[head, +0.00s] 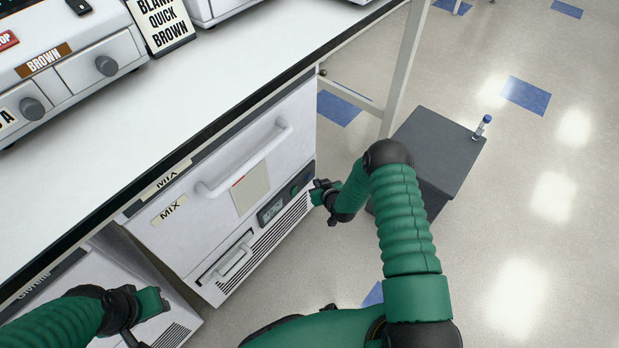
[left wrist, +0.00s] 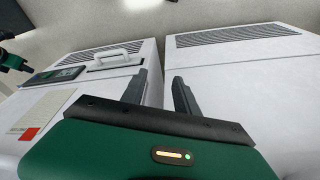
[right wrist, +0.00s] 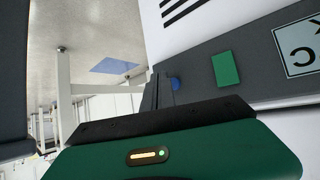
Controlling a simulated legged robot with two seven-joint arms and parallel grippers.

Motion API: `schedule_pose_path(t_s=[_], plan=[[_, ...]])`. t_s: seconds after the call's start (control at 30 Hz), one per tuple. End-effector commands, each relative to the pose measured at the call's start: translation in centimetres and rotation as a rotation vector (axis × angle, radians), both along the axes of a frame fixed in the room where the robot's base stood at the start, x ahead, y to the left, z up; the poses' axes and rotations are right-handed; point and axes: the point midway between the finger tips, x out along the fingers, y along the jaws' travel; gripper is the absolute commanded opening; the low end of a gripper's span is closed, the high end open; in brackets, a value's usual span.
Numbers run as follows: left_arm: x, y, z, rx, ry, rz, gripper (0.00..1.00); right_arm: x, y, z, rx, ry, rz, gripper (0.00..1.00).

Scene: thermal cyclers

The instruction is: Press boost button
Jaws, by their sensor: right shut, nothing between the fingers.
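The white appliance (head: 175,225) labelled MIX stands under the bench with a dark control panel. The panel has a display (head: 270,211) and a green button (head: 295,190); in the right wrist view the green square button (right wrist: 226,69) shows plainly. A blue button (right wrist: 176,83) sits just beside my right fingertips, partly hidden by them. No boost label is readable. My right gripper (head: 322,194) is shut and empty at the panel's right end; contact cannot be told. My left gripper (left wrist: 157,92) is open and empty, in front of the two white appliances.
The bench top (head: 215,75) overhangs the appliance. A second white appliance (head: 75,285) stands to its left. A dark grey box (head: 430,150) with a small blue-capped tube (head: 482,127) stands right, near the bench leg (head: 405,65). Open floor lies to the right.

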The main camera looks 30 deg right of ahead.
Motion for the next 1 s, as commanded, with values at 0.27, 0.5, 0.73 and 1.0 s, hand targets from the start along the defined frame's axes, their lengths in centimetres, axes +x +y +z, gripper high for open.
schedule_pose_path(t_s=[0.27,0.5,0.73,1.0], plan=[[0.00,0.00,0.00,0.000,0.000,0.000,0.36,0.00,0.00,0.00,0.000,0.000,0.000,0.00],[0.00,0.00,0.00,0.000,0.000,0.000,0.36,0.01,0.00,0.01,0.000,0.000,0.000,0.00],[0.00,0.00,0.00,0.000,0.000,0.000,0.36,0.00,0.00,0.00,0.000,0.000,0.000,0.00],[0.00,0.00,-0.13,0.000,0.000,0.000,0.36,0.70,0.35,0.16,0.000,-0.001,0.000,0.00]])
